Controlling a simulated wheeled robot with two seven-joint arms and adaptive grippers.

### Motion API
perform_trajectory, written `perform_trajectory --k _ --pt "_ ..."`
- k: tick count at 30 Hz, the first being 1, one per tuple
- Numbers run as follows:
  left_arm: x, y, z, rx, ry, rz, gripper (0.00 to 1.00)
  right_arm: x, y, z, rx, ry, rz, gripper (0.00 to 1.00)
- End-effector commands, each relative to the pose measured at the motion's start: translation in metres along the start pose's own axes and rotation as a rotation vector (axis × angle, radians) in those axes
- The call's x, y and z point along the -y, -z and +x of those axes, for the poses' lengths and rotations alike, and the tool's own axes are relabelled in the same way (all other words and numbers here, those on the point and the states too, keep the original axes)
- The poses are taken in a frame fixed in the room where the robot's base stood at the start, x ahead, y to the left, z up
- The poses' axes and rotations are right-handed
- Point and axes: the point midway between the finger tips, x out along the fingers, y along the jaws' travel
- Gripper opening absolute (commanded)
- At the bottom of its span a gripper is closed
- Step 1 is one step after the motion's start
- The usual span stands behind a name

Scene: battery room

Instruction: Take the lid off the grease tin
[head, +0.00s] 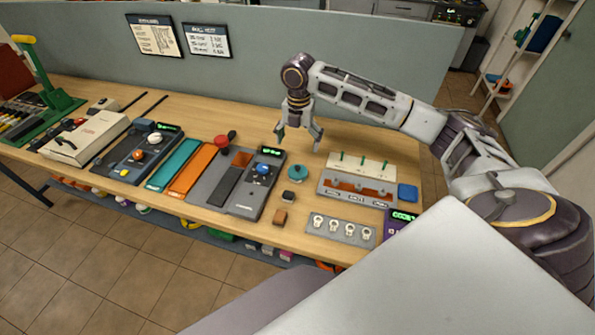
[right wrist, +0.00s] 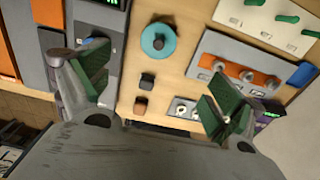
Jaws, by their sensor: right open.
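The round teal thing with a dark knob on top, which I take to be the grease tin with its lid on (head: 297,174), stands on the wooden table. It also shows from above in the right wrist view (right wrist: 146,46); the knob (right wrist: 158,43) is near its middle. My right gripper (head: 298,138) is open and empty, held above the table behind the tin. In the right wrist view its green-padded fingers (right wrist: 158,88) are spread wide, with the tin beyond them and touching neither. The seam between lid and tin is too small to see. My left gripper is out of view.
A tray with green-topped pegs (head: 357,173) and a blue block (head: 407,193) lie right of the tin. A dark block (head: 288,197) and a brown block (head: 280,217) sit in front. A grey panel device (head: 232,184) is at left. A grey partition (head: 300,60) stands behind.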

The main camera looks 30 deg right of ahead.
Motion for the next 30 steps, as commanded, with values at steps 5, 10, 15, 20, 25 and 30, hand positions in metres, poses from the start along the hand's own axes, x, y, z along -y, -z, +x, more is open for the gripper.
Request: perform_trajectory --k 5,10,15,20,25,30 --pt "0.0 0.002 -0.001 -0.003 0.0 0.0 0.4 0.001 0.001 0.021 -0.001 0.003 0.0 0.93" --pt "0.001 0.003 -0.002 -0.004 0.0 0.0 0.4 0.001 0.0 0.043 -0.002 0.004 0.001 0.93" --pt "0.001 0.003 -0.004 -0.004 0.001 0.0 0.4 0.0 0.0 0.064 -0.001 0.002 0.001 0.93" --pt "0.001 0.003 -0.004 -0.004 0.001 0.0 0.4 0.0 0.0 0.077 -0.001 0.003 0.001 0.93" --pt "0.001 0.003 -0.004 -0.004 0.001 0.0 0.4 0.0 0.0 0.079 0.0 0.001 0.0 0.93" --pt "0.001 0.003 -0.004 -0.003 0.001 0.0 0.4 0.0 0.0 0.079 0.0 0.001 0.0 0.93"
